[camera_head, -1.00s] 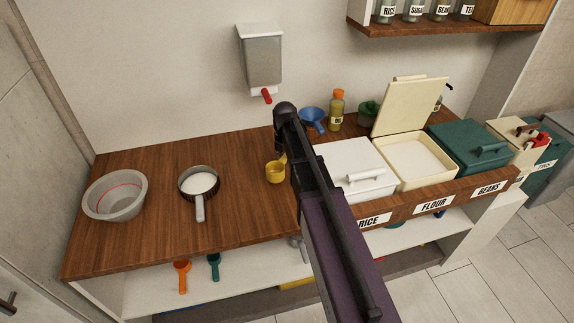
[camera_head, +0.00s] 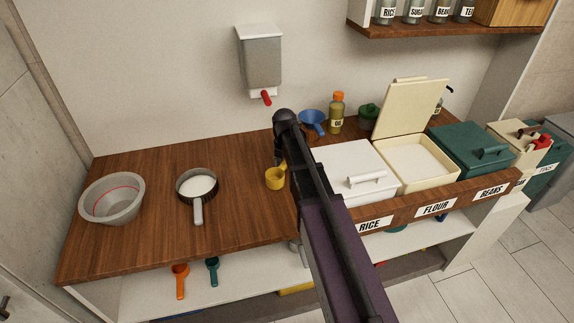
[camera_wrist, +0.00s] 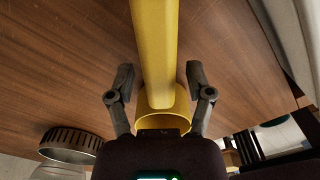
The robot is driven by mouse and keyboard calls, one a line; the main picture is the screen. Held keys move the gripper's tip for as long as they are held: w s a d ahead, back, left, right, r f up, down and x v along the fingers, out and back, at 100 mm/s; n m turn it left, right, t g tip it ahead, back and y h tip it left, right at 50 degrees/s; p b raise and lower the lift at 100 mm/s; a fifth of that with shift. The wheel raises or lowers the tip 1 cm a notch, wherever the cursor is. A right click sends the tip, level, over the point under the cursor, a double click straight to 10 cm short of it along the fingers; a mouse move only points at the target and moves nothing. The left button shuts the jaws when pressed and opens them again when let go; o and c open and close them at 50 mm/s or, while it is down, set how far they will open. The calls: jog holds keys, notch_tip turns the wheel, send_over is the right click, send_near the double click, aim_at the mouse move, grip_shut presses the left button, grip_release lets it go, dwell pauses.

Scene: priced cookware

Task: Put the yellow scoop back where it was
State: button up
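The yellow scoop (camera_head: 275,178) stands on the wooden counter, right of the saucepan, its handle partly hidden behind my arm. In the wrist view the scoop's handle (camera_wrist: 154,50) runs up the middle of the picture, with its round cup (camera_wrist: 163,122) close to my gripper. My gripper (camera_wrist: 160,82) is open, one finger on each side of the scoop, with visible gaps on both sides. In the head view my gripper is mostly hidden by my own arm.
A saucepan (camera_head: 198,207) with white contents and a grey bowl (camera_head: 112,207) stand to the left. A white rice bin (camera_head: 345,165), an open flour bin (camera_head: 415,187) and a blue funnel (camera_head: 313,119) are right. A dispenser (camera_head: 260,60) hangs above.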

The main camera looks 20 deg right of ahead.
aim_at(285, 165)
jog(key=shift+r, duration=0.15)
notch_tip(285, 165, up, 12)
jog(key=p, duration=1.2)
dwell(0.4)
dwell(0.6)
jog(key=shift+s, duration=0.15)
jog(key=s+a+m, duration=0.2)
jog(key=s+m, duration=0.8)
jog(key=m, duration=0.3)
jog(key=s+a+m, duration=0.1)
jog(key=s+m, duration=1)
jog(key=m, duration=0.3)
jog(key=shift+a, duration=0.35)
jog(key=shift+w+d, duration=0.1)
